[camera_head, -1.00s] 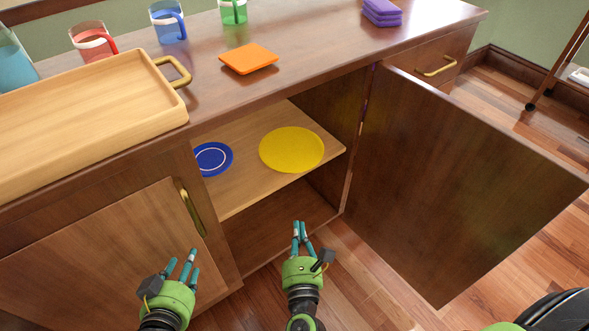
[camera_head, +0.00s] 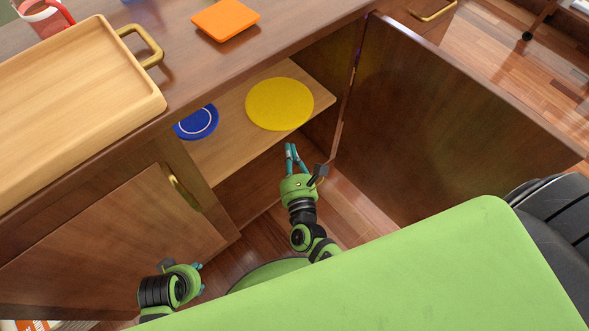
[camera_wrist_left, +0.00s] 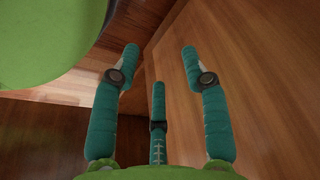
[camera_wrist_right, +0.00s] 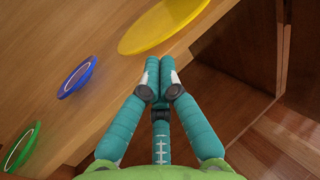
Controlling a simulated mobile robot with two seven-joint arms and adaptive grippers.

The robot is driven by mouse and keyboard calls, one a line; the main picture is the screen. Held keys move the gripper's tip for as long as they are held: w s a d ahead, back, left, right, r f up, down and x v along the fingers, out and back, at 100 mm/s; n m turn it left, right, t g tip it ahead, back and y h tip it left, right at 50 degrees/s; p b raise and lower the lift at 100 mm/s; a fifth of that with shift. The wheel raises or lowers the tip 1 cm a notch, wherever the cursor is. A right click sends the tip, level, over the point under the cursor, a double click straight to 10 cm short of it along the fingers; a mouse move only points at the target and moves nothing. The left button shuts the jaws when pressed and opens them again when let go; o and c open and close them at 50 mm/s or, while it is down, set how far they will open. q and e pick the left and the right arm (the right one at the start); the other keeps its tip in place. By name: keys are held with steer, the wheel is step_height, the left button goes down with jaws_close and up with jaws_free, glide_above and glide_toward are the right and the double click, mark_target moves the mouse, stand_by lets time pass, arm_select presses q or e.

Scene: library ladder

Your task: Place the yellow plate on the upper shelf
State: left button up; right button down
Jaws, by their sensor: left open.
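The yellow plate (camera_head: 280,104) lies flat on a wooden shelf (camera_head: 230,131) inside the open cabinet, near its front edge. It also shows at the top of the right wrist view (camera_wrist_right: 165,24). My right gripper (camera_head: 295,152) is just in front of and below the shelf edge, apart from the plate, and holds nothing. Two of its fingers lie together in the right wrist view (camera_wrist_right: 160,75); the third is lower, so its opening is unclear. My left gripper (camera_head: 200,278) is low in front of the closed left door, open and empty, fingers spread in the left wrist view (camera_wrist_left: 158,65).
A blue plate (camera_head: 197,122) lies left of the yellow one; a green-rimmed plate (camera_wrist_right: 20,147) shows beside it. The open door (camera_head: 450,120) bounds the right side. A tray (camera_head: 60,100) and an orange square (camera_head: 225,19) sit on the countertop.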

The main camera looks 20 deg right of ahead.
mark_target(285, 128)
arm_select(q)
steer(key=shift+w+r, duration=0.25)
steer(key=shift+r, duration=0.1)
arm_select(e)
steer(key=w, duration=0.4)
steer(key=shift+d, duration=0.35)
steer(key=shift+w, duration=0.1)
steer(key=w, duration=0.1)
steer(key=w+b, duration=0.2)
steer(key=shift+w+d+f, duration=0.1)
steer(key=shift+w+d, duration=0.15)
steer(key=shift+d, duration=0.05)
arm_select(q)
steer(key=v, duration=0.3)
steer(key=w+v, duration=0.1)
steer(key=v, duration=0.1)
steer(key=shift+w+r, duration=0.1)
steer(key=shift+r, duration=0.4)
arm_select(e)
steer(key=shift+w, duration=0.2)
